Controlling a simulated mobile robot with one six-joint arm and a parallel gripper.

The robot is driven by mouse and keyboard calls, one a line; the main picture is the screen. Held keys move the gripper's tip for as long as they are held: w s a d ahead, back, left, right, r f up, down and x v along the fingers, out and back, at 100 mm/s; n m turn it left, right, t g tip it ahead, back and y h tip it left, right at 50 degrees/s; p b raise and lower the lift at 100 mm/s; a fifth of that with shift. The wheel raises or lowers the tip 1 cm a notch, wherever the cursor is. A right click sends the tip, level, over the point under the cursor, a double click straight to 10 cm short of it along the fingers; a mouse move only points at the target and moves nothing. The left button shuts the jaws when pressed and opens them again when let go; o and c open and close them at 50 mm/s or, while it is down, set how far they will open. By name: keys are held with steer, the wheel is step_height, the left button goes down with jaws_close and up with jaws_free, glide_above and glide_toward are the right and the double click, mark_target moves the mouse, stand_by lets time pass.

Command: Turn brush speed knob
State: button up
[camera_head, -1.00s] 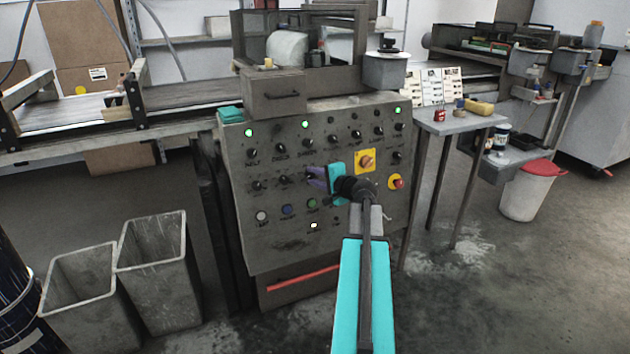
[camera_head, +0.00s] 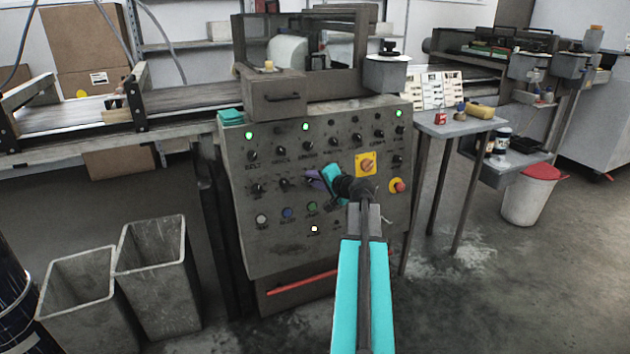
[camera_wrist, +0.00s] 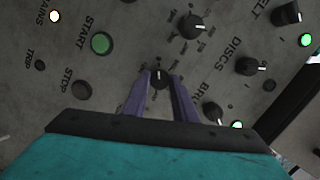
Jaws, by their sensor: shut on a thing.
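My gripper (camera_wrist: 160,88) has its two purple fingers shut on a small black knob (camera_wrist: 157,80) with a pale pointer line. In the head view my gripper (camera_head: 314,180) is against the sloping grey control panel (camera_head: 280,255), in the lower knob row, and hides that knob. In the wrist view a label starting "BRU" (camera_wrist: 209,94) stands right of the fingers, near another black knob (camera_wrist: 213,113). I cannot tell from the print which label belongs to the held knob.
A green START button (camera_wrist: 101,43) is left of the fingers. A side table (camera_head: 455,123) stands right; bins (camera_head: 152,262) stand left.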

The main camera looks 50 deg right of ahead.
steer(key=o, duration=1)
steer(key=shift+o, duration=0.2)
steer(key=shift+s, duration=0.15)
steer(key=p+v, duration=0.2)
steer(key=v, duration=1.1)
steer(key=shift+s+p, duration=0.25)
steer(key=shift+p, duration=0.15)
steer(key=shift+a, duration=0.1)
